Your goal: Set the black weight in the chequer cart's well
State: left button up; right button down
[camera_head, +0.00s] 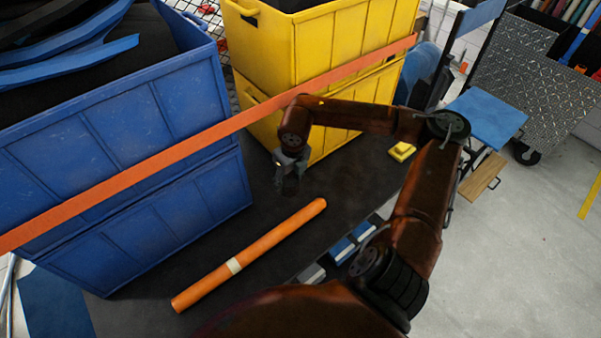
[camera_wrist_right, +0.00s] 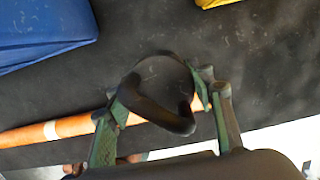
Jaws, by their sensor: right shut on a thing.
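The black weight (camera_head: 290,187) hangs from my right gripper (camera_head: 291,162), over the dark truck bed between the blue and yellow crates. In the right wrist view the weight (camera_wrist_right: 160,88) shows as a dark round body with a thick looped handle. The fingers of my right gripper (camera_wrist_right: 163,110) are shut on it, one at each side. Whether its underside touches the bed I cannot tell. The chequer cart (camera_head: 530,80), with diamond-plate sides and a black caster, stands on the floor at the upper right. I cannot make out its well clearly. My left gripper is not in view.
Stacked blue crates (camera_head: 130,140) stand left and yellow crates (camera_head: 330,50) behind. An orange strap (camera_head: 170,152) crosses them. An orange tube (camera_head: 250,255) lies on the bed (camera_head: 220,240).

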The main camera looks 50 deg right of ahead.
jog(key=w+a+f, duration=0.1)
jog(key=f, duration=0.1)
jog(key=w+a+f+p, duration=0.1)
jog(key=a, duration=0.1)
jog(key=a+f, duration=0.1)
jog(key=f, duration=0.1)
jog(key=shift+w+a+f+p, duration=0.2)
jog(key=shift+w+f+p, duration=0.1)
jog(key=shift+w+p, duration=0.1)
jog(key=shift+f+p, duration=0.65)
jog(key=shift+f, duration=0.3)
jog(key=shift+d+f, duration=0.1)
jog(key=shift+f, duration=0.45)
jog(key=c, duration=1.4)
grip_release()
jog(key=shift+s+f, duration=0.1)
jog(key=shift+f, duration=0.15)
jog(key=o, duration=0.5)
jog(key=shift+c, duration=0.2)
